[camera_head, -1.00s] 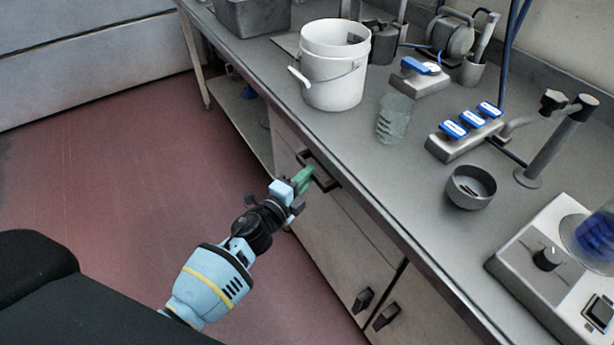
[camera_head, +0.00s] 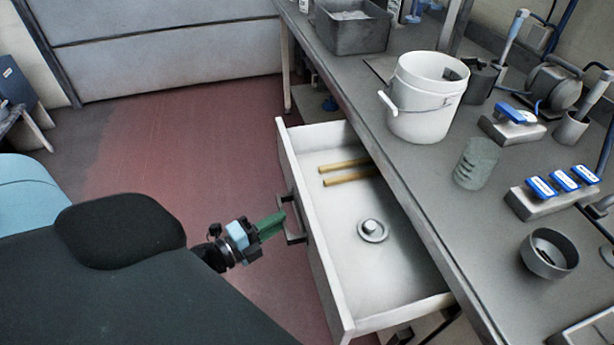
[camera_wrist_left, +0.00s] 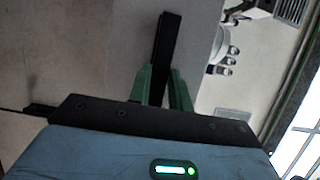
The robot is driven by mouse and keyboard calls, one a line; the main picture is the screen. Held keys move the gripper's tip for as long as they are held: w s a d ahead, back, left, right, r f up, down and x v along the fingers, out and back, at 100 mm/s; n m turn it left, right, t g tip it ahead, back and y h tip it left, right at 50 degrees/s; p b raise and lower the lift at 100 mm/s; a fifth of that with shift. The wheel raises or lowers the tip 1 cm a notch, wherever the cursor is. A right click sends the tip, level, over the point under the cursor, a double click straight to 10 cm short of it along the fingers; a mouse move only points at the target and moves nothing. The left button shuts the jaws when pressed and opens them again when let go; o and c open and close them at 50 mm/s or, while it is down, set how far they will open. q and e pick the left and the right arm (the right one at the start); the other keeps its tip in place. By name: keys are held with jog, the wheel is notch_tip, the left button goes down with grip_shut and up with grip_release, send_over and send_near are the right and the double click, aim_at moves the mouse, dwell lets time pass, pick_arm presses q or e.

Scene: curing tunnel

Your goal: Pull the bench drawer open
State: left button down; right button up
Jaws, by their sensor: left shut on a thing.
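The bench drawer (camera_head: 395,268) stands pulled well out from under the bench. Two wooden rods (camera_head: 348,174) and a round metal disc with a knob (camera_head: 373,230) lie inside it. Its dark bar handle (camera_head: 292,222) is on the drawer's front, facing left. My left gripper (camera_head: 280,222) has its green fingers at the handle. In the left wrist view, the green fingers (camera_wrist_left: 165,88) are shut on the dark handle bar (camera_wrist_left: 166,45), one on each side. My right gripper is in neither view.
The grey bench top (camera_head: 410,175) holds a white bucket (camera_head: 425,100), a grey bin (camera_head: 350,28), a ribbed translucent jar (camera_head: 476,163), a blue-labelled block (camera_head: 555,190) and a dark bowl (camera_head: 549,254). The red floor (camera_head: 190,150) left of the drawer is clear.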

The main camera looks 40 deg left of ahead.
pick_arm(q)
jog(key=s+a, duration=0.4)
jog(key=s, duration=0.1)
jog(key=shift+s+a, duration=0.25)
jog(key=shift+s, duration=0.05)
jog(key=c, duration=1.3)
grip_release()
jog(key=shift+s, duration=0.1)
jog(key=b+v, duration=0.1)
jog(key=v, duration=0.6)
jog(key=shift+s+a, duration=0.1)
jog(key=shift+s, duration=0.2)
